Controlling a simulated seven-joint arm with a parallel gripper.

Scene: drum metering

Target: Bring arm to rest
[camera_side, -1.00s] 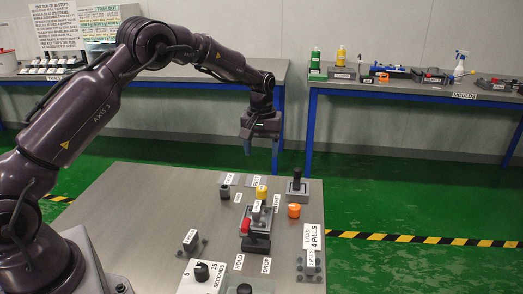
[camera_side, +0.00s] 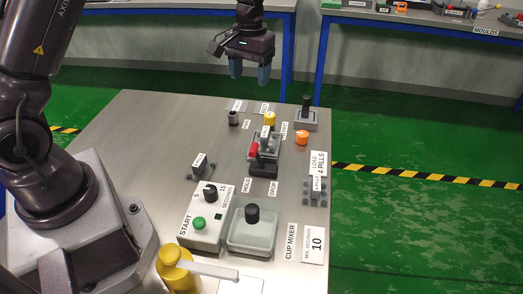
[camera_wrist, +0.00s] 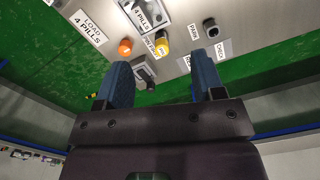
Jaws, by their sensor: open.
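My gripper (camera_side: 249,72) hangs above the far edge of the metal table (camera_side: 150,130) in the side view, with its blue fingers pointing down. The fingers are apart with nothing between them. In the wrist view my gripper (camera_wrist: 166,88) also shows two separated blue fingers. Below and near it stand a yellow-topped piece (camera_side: 269,118), a dark cup-like piece (camera_side: 233,118) and an orange piece (camera_side: 301,137). The drum device with a red knob (camera_side: 254,149) sits mid-table. My gripper touches none of these.
A cup mixer (camera_side: 251,232) and a control box with a green start button (camera_side: 199,223) stand at the front, beside a yellow bottle (camera_side: 176,268). A black-handled block (camera_side: 306,118) is at the far right. Back benches (camera_side: 400,14) line the wall. The table's left part is clear.

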